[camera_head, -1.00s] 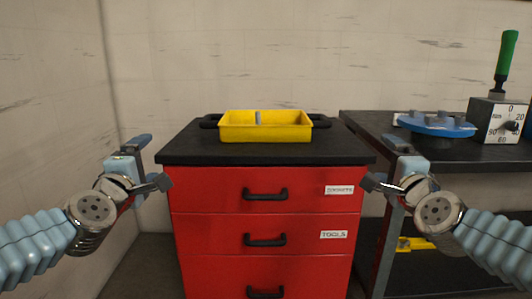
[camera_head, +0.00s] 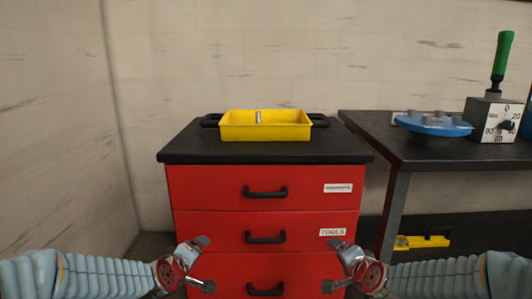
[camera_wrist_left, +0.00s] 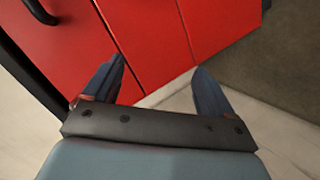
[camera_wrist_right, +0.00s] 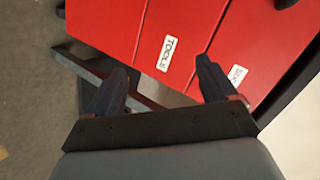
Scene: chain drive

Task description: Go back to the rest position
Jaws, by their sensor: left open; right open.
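My left gripper (camera_head: 205,264) is low in front of the red drawer cabinet (camera_head: 215,188), near its lower left side. My right gripper (camera_head: 334,264) is low in front of the cabinet's lower right side. In the left wrist view the left gripper's fingers (camera_wrist_left: 155,85) stand apart with nothing between them. In the right wrist view the right gripper's fingers (camera_wrist_right: 163,85) are also apart and empty. Both grippers are clear of the cabinet top.
A yellow tray (camera_head: 265,133) sits on the cabinet's black top. To the right, a dark table (camera_head: 400,150) holds a blue disc fixture (camera_head: 433,125) and a box with a green handle (camera_head: 502,62). A yellow item (camera_head: 423,241) lies below the table.

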